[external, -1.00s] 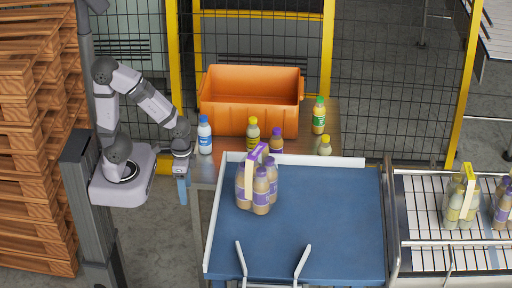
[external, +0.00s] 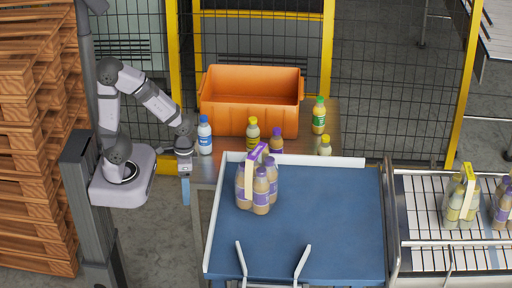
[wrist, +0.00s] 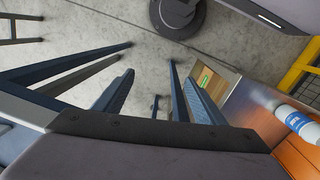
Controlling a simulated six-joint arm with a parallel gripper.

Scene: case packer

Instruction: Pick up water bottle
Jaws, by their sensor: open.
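The water bottle (external: 204,137) has a blue cap and a blue and white label. It stands upright at the left end of the metal table, beside the orange crate. In the wrist view the bottle (wrist: 297,122) shows at the right edge, partly cut off. My gripper (external: 185,190) points down just left of the table, below and left of the bottle, and is apart from it. In the wrist view my gripper (wrist: 150,88) has its fingers spread with nothing between them.
A purple-handled bottle pack (external: 254,170) sits on the blue conveyor surface (external: 310,230). The conveyor's white rail (external: 210,235) runs along its left side. Wooden pallets (external: 35,150) are at the left.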

